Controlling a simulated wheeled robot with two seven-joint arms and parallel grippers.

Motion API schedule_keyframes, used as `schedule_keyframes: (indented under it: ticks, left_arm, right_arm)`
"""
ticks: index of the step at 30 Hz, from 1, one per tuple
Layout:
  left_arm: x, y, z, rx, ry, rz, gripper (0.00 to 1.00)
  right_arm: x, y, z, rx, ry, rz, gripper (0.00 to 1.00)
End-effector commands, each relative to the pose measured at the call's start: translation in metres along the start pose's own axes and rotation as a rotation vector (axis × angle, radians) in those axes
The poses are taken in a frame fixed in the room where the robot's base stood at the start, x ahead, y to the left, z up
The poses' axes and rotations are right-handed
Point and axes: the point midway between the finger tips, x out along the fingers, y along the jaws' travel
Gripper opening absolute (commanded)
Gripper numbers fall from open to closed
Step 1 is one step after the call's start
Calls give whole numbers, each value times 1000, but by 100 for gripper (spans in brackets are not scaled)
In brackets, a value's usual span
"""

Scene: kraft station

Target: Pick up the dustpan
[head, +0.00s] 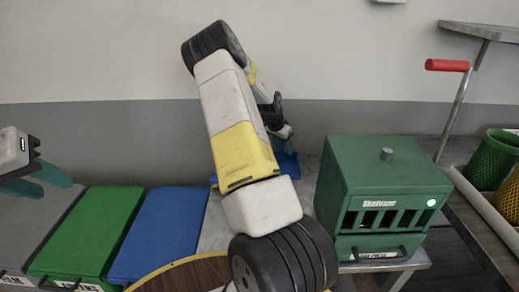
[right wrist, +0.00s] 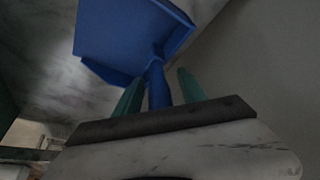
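The blue dustpan (head: 288,165) shows partly in the head view, behind my right arm. In the right wrist view, the dustpan (right wrist: 125,38) has its wide pan at the top and its handle pointing down between the fingers. My right gripper (right wrist: 158,88) has its green fingers on both sides of the handle, with narrow gaps visible, so it looks open around it. In the head view my right gripper (head: 283,138) is partly hidden by my arm. My left gripper (head: 57,186) is at the left edge, open and empty, above the bins.
A green box (head: 385,180) with slots stands right of my right arm. Green (head: 88,228) and blue (head: 160,230) lidded bins stand at the left. A round wooden top (head: 190,277) is at the front.

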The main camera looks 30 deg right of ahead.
Motion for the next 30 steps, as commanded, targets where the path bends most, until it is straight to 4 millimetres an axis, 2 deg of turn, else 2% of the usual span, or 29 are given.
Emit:
schedule_keyframes:
  ticks: [1,6,7,20,29,30]
  left_arm:
    - [0,0,0,0,0,0,36]
    - [0,0,0,0,0,0,36]
    - [0,0,0,0,0,0,36]
    - [0,0,0,0,0,0,36]
    - [0,0,0,0,0,0,36]
    - [0,0,0,0,0,0,36]
  right_arm:
    - [0,0,0,0,0,0,36]
    - [0,0,0,0,0,0,3]
    - [0,0,0,0,0,0,0]
    - [-4,0,-2,-1,1,-1,0]
    - [-37,-1,-15,1,1,-3,0]
    - [-38,4,-5,-1,-3,0,0]
